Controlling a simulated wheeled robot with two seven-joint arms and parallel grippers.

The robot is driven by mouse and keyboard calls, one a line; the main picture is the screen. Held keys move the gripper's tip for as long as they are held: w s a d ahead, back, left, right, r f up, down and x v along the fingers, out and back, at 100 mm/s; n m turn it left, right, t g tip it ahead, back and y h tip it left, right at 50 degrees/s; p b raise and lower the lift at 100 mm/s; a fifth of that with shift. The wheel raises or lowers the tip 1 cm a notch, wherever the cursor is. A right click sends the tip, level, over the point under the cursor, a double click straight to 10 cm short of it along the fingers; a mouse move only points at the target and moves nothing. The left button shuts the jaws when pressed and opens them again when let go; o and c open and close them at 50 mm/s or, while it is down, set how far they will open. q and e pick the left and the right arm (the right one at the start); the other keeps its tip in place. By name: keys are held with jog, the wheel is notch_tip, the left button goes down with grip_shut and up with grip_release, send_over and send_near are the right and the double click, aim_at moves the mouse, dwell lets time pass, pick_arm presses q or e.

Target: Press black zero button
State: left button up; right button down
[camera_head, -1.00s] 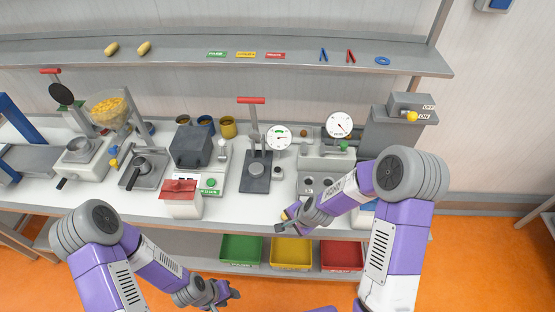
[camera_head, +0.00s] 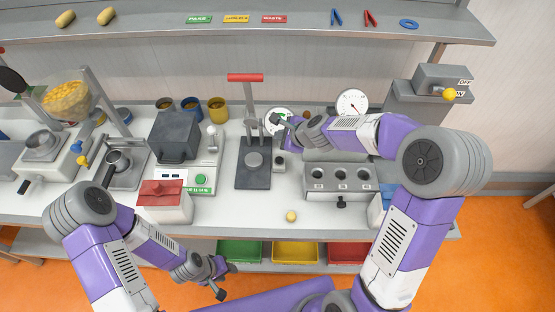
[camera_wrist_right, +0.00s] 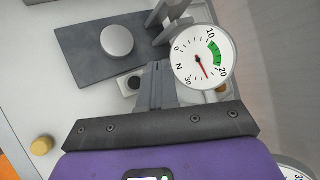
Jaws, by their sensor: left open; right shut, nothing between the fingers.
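The black button (camera_head: 279,162) sits on a small light box on the counter, just right of the press base. In the right wrist view the black button (camera_wrist_right: 133,83) shows just left of the fingers. My right gripper (camera_head: 281,122) is shut and empty, in front of the dial gauge (camera_head: 275,112) and beyond the button in the head view. Its fingers (camera_wrist_right: 158,82) point toward the press, apart from the button in the picture; their height above it is unclear. My left gripper (camera_head: 222,280) is open and empty, low before the counter.
The press (camera_head: 254,183) with its red handle stands left of the button. A grey block with three holes (camera_head: 341,179) is to the right. A yellow knob-like piece (camera_head: 291,216) is near the front edge.

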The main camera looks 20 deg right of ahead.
aim_at(281, 161)
notch_tip(281, 161, down, 9)
jog(key=b, duration=0.8)
jog(key=shift+b, duration=0.3)
dwell(1.9)
jog(key=shift+f+b, duration=0.35)
jog(key=shift+f, duration=0.05)
jog(key=shift+f+b, duration=0.5)
dwell(0.5)
dwell(0.4)
jog(key=shift+r+p, duration=0.9)
jog(key=shift+r, duration=0.1)
